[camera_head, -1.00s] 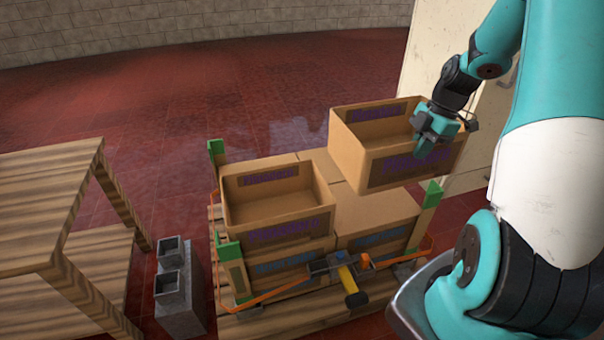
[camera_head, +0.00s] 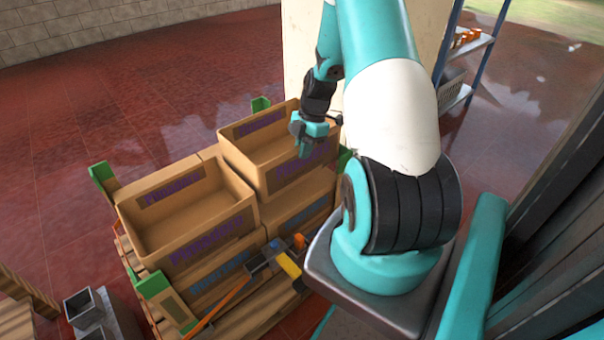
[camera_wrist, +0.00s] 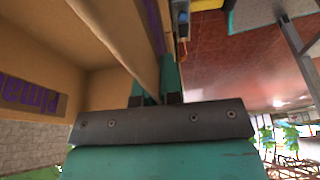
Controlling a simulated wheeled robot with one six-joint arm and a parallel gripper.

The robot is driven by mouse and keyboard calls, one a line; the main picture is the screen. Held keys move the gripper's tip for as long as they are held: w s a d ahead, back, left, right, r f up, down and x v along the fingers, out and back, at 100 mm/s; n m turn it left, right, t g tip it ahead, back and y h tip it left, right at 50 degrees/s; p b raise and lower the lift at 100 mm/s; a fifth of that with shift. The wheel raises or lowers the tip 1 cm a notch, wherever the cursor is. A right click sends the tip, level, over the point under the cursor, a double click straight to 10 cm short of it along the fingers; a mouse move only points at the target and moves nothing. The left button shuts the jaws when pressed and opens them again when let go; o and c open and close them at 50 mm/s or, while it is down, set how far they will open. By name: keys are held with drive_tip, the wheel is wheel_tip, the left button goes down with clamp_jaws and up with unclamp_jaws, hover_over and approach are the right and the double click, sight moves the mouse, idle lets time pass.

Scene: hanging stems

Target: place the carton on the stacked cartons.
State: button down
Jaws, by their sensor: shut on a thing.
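The carton (camera_head: 285,178), an open brown box with purple lettering, is over the right part of the stacked cartons (camera_head: 300,208). It looks level and very low over them; I cannot tell if it touches. My gripper (camera_head: 306,145) is shut on its near wall, pointing down. In the wrist view the carton's wall (camera_wrist: 118,38) runs between my gripper's fingers (camera_wrist: 155,88). Another open carton (camera_head: 205,236) sits on the left part of the stack, close beside the held one. The far side of the held carton's base is hidden.
Green-topped corner posts (camera_head: 102,176) stand around the wooden pallet (camera_head: 245,318). An orange strap (camera_head: 222,304) and a yellow-handled tool (camera_head: 289,265) are at the front. Grey blocks (camera_head: 84,308) stand lower left. A shelf rack (camera_head: 468,60) stands back right.

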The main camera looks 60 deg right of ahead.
sight(300, 181)
wheel_tip(300, 181, down, 8)
drive_tip(key=shift+r+b, duration=0.2)
drive_tip(key=shift+b, duration=0.45)
drive_tip(key=c, duration=1.3)
unclamp_jaws()
